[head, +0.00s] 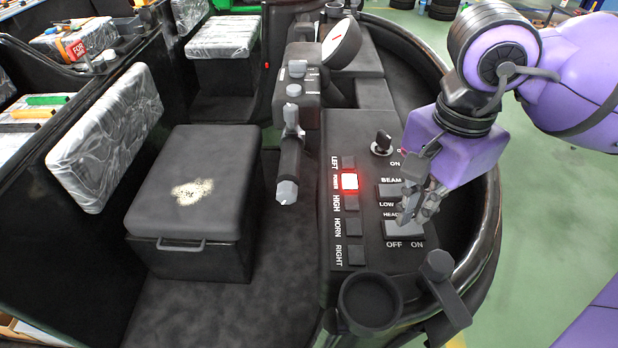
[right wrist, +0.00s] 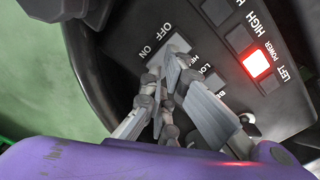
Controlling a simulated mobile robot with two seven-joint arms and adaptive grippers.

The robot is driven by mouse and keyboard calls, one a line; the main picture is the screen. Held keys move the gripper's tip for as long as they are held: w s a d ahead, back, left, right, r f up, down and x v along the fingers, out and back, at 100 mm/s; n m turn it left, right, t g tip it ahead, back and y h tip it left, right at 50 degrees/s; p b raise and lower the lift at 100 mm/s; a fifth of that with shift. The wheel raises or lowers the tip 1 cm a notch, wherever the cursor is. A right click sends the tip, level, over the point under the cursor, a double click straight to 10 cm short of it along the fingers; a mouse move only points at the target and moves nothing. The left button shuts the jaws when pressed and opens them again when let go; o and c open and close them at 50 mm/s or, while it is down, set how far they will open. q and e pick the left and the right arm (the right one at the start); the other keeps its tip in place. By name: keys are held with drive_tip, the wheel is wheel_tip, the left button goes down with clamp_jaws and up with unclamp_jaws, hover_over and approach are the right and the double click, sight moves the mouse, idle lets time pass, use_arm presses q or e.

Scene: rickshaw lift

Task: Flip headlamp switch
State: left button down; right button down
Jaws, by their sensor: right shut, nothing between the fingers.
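The headlamp switch (head: 397,231) is a grey rocker on the black control panel, above the OFF and ON labels, with its HEAD label partly hidden. My right gripper (head: 405,220) is shut and empty, with its fingertips at the upper part of the switch. In the right wrist view my right gripper (right wrist: 168,68) also points at the headlamp switch (right wrist: 180,44). The fingers cover part of the switch. I cannot tell whether they touch it or which way it is tipped. My left gripper is not in view.
The panel also carries a beam switch (head: 388,190), a key knob (head: 383,143), a red-lit power button (head: 349,181) and dark LEFT, HIGH, HORN and RIGHT buttons. A cup holder (head: 368,300) and a small lever (head: 440,268) sit below. A handlebar grip (head: 290,165) stands left.

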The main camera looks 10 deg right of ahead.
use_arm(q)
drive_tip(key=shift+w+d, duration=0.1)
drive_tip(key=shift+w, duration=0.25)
use_arm(e)
drive_tip(key=shift+f, duration=0.15)
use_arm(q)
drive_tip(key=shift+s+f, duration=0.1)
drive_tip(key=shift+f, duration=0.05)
use_arm(e)
drive_tip(key=shift+f, duration=0.15)
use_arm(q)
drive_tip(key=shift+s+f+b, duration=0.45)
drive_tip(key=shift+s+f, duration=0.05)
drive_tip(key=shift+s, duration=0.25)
use_arm(e)
drive_tip(key=shift+f, duration=0.4)
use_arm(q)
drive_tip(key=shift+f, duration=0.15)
use_arm(e)
drive_tip(key=shift+f, duration=0.2)
